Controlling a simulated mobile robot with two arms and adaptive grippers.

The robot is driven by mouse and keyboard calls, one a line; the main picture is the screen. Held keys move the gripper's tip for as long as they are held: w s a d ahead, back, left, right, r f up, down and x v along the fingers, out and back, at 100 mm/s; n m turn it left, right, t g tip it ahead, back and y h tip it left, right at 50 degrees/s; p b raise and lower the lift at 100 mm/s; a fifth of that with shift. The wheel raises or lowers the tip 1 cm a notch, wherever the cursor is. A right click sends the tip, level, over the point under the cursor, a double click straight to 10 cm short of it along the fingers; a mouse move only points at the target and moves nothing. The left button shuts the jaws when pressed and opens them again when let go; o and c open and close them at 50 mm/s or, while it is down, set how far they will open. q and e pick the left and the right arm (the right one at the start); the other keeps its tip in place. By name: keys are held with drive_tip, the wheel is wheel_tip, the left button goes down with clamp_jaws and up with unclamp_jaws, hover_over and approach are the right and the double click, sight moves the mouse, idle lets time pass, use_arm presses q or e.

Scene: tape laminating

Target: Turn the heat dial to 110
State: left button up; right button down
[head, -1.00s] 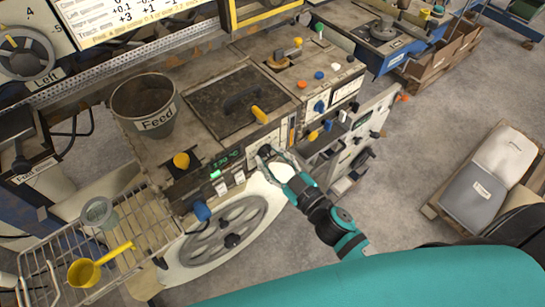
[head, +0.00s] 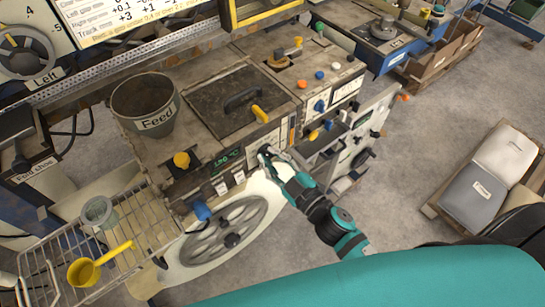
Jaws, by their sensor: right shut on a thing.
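The heat dial (head: 264,151) is a small dark knob on the machine's front panel, mostly hidden behind my gripper. My right gripper (head: 266,154) is at the panel, shut on the dial. A green digital readout (head: 228,157) lies to the left of the dial; its digits are small and I cannot read them surely. My left gripper is not in view.
A grey Feed bucket (head: 143,105) stands on the machine top, left of a dark hatch (head: 224,95). Yellow (head: 181,160) and blue (head: 202,211) knobs sit left of the dial. A wire rack (head: 38,262) stands lower left.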

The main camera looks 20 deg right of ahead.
drive_tip(key=n, duration=0.4)
drive_tip(key=shift+n, duration=0.4)
idle(0.4)
drive_tip(key=c, duration=1.4)
unclamp_jaws()
drive_tip(key=shift+o, duration=0.2)
drive_tip(key=shift+s+f, duration=0.1)
drive_tip(key=shift+s, duration=0.1)
drive_tip(key=v, duration=1.1)
drive_tip(key=shift+s, duration=0.35)
drive_tip(key=shift+d, duration=0.1)
